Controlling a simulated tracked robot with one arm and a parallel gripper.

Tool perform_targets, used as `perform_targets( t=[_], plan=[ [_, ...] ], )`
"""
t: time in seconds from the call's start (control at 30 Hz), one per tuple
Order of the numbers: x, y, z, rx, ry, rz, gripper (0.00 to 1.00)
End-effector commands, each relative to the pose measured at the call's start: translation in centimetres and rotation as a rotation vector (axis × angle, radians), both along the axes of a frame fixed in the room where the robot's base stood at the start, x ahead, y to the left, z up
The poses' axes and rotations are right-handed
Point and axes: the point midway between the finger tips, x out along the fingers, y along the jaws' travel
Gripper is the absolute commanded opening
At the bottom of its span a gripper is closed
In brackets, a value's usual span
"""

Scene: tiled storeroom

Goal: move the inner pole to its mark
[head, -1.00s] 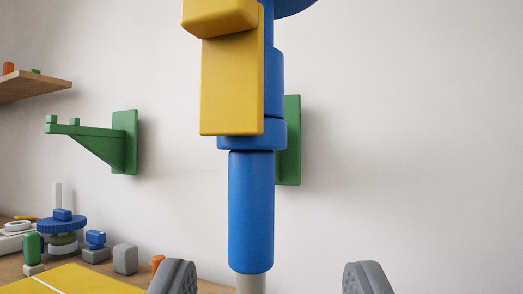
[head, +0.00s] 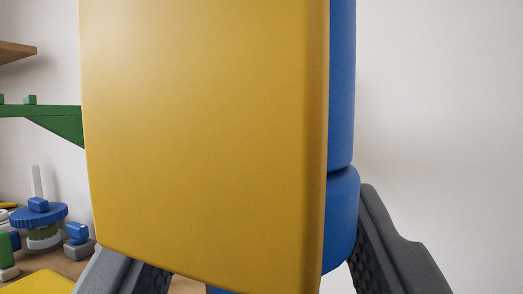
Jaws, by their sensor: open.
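A large yellow block (head: 205,130) fills the middle of the view, close to me. Behind its right edge stands an upright blue pole (head: 342,85), with a wider blue collar (head: 342,225) below. A little blue also shows under the block's bottom edge. The yellow block hides most of the pole. I cannot tell which section is the inner pole, and no mark shows. My gripper (head: 255,245) is open, with one grey finger low on each side of the block and collar. The right finger is beside the collar; I cannot tell whether it touches.
A green wall bracket (head: 58,125) and a wooden shelf (head: 15,52) are at the left. A wooden bench (head: 58,262) below carries a blue gear-like disc (head: 38,217), small blocks and a yellow sheet (head: 40,283). The space at the right is bare white wall.

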Motion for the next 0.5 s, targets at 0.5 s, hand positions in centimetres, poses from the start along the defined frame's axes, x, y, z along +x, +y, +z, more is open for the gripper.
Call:
perform_targets(
  t=[0.5],
  plan=[
    [1.9, 0.1, 0.8, -0.001, 0.001, 0.001, 0.49]
  ],
)
